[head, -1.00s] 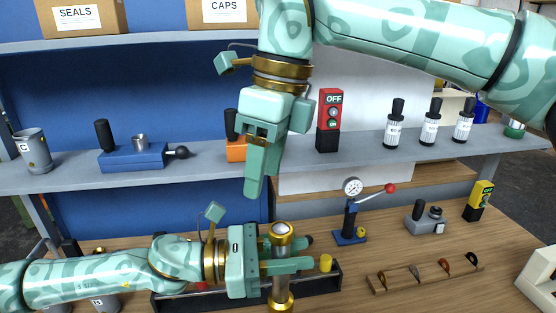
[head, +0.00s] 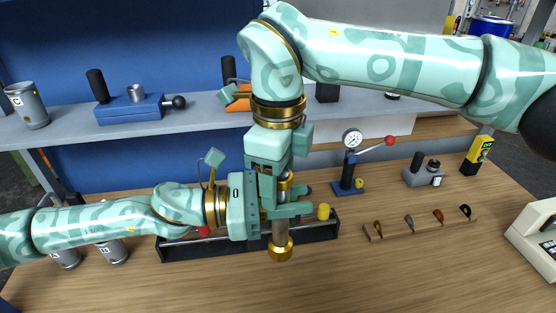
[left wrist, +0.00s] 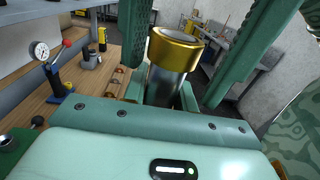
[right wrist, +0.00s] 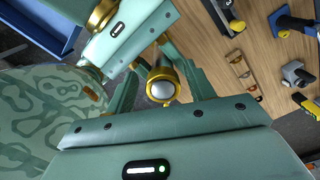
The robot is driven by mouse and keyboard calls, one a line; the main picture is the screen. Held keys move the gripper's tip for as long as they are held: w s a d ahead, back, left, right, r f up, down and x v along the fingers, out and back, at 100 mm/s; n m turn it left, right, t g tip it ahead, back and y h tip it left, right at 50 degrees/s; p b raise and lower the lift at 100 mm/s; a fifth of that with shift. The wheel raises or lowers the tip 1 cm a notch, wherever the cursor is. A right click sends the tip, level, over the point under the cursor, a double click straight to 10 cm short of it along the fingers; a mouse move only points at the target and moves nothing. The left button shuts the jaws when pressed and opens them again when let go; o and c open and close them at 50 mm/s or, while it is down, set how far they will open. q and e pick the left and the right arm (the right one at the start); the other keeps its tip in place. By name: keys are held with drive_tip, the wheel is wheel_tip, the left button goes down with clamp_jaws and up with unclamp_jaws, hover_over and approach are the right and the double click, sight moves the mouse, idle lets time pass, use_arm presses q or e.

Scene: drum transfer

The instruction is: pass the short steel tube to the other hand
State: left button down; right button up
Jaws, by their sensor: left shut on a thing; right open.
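The short steel tube (head: 280,232) stands upright above the table, with a brass collar at each end. My left gripper (head: 284,210) is shut around its middle from the left. In the left wrist view the tube (left wrist: 166,87) rises from between the left fingers. My right gripper (head: 274,190) points down from above, open, its fingers either side of the tube's upper part. In the right wrist view the tube's upper end (right wrist: 162,88) sits between the spread right fingers, with a visible gap. The right hand partly hides the tube's top in the head view.
A long black tray (head: 185,250) lies on the table behind the tube, with a yellow knob (head: 323,212) by its right end. A blue-based press (head: 348,180) and a wooden hook rack (head: 420,227) stand to the right. The front table is clear.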

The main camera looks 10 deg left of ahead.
drive_tip(key=c, duration=1.2)
use_arm(q)
drive_tip(key=c, duration=1)
unclamp_jaws()
drive_tip(key=shift+c, duration=0.2)
use_arm(e)
clamp_jaws()
use_arm(q)
drive_tip(key=v, duration=1.2)
